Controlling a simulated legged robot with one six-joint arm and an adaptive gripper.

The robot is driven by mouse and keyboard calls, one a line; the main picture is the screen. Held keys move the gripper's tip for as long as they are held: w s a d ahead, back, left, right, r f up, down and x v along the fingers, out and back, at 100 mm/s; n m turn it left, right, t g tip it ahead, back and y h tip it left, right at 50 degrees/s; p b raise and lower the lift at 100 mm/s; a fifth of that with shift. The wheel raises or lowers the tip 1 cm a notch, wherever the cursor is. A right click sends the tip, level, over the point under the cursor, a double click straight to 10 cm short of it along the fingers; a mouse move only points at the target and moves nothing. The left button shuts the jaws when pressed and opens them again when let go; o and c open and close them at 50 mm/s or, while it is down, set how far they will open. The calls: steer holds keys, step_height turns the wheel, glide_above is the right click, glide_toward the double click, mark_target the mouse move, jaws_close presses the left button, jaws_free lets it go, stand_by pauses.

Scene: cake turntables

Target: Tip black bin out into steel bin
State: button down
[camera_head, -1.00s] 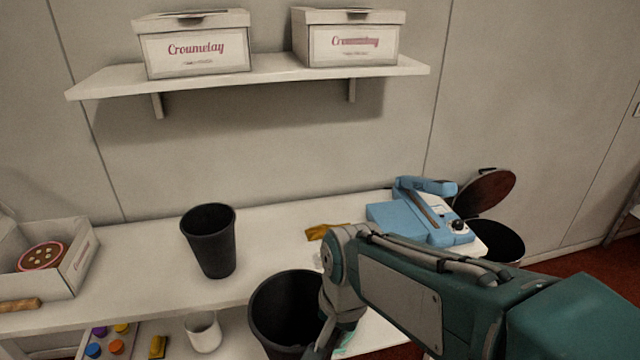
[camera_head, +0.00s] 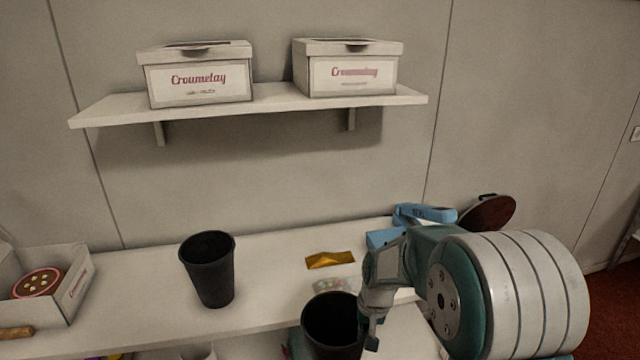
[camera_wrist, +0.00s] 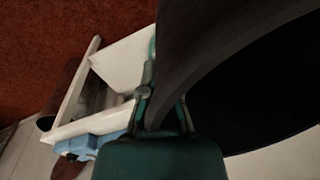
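A black bin (camera_head: 332,318) hangs at the front edge of the counter in the head view. My gripper (camera_head: 372,332) is at its right rim. In the wrist view my gripper (camera_wrist: 166,112) is shut on the dark curved wall of this bin (camera_wrist: 215,60), one finger on each side. The bin looks roughly upright; its inside is dark and I cannot see its contents. A second black bin (camera_head: 210,280) stands upright on the counter, apart from my gripper. At the right, the raised dark red-brown round lid (camera_head: 487,212) appears to belong to the steel bin, whose body my arm hides.
The white counter (camera_head: 140,285) carries a blue sealer (camera_head: 425,213), a gold packet (camera_head: 330,260) and an open box with a cake (camera_head: 38,283). A wall shelf (camera_head: 275,100) with two white boxes hangs above. Red floor (camera_head: 612,300) is clear at far right.

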steer(key=w+d+f+n, duration=0.1)
steer(key=w+d+f, duration=0.3)
steer(key=f, duration=0.4)
steer(key=shift+d, duration=0.85)
